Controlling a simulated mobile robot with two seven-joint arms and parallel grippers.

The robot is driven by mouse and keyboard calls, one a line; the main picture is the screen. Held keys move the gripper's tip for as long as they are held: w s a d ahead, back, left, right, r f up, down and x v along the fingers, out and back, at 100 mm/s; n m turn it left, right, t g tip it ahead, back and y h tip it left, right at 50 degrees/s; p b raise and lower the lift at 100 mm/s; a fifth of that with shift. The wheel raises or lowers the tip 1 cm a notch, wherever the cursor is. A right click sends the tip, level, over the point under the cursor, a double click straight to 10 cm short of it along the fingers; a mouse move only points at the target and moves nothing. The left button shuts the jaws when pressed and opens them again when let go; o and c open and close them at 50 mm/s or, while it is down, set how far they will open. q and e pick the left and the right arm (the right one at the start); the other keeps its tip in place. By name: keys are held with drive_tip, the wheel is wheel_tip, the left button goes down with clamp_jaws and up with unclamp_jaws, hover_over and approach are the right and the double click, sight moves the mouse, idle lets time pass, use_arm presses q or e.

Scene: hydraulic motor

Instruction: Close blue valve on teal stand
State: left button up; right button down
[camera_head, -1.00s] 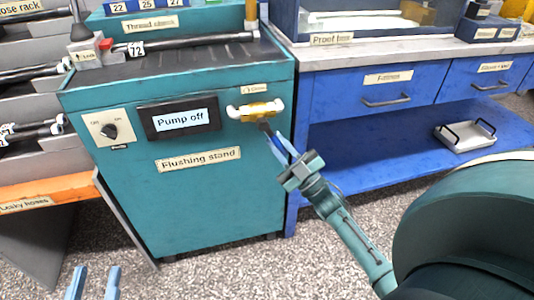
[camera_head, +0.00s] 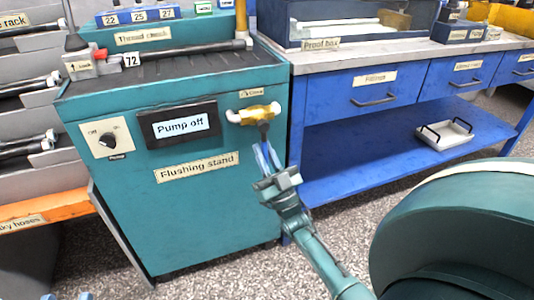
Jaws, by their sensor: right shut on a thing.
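The teal flushing stand (camera_head: 205,215) stands in the middle left. On its front, at the upper right, is a valve (camera_head: 254,115) with a yellow body and white ends. A short dark lever (camera_head: 264,128) hangs down from the valve; I see no clear blue on it. My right gripper (camera_head: 265,150) reaches up from below right, its blue fingers shut on the lever's lower end, which they partly hide. My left gripper (camera_head: 67,297) shows only its two fingertips at the bottom left edge, apart and empty.
A small label (camera_head: 251,93) sits above the valve. A "Pump off" display (camera_head: 180,125) and a knob (camera_head: 107,139) are on the stand's front. A blue workbench (camera_head: 340,125) stands to the right, with a tray (camera_head: 444,134) on its lower shelf. An orange-edged rack is at the left.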

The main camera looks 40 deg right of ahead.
drive_tip(key=shift+w+a+m+h, duration=0.1)
drive_tip(key=shift+a+m+h, duration=0.1)
drive_tip(key=shift+m+h, duration=0.5)
drive_tip(key=c, duration=1.4)
unclamp_jaws()
drive_tip(key=shift+f, duration=0.1)
drive_tip(key=v, duration=1.2)
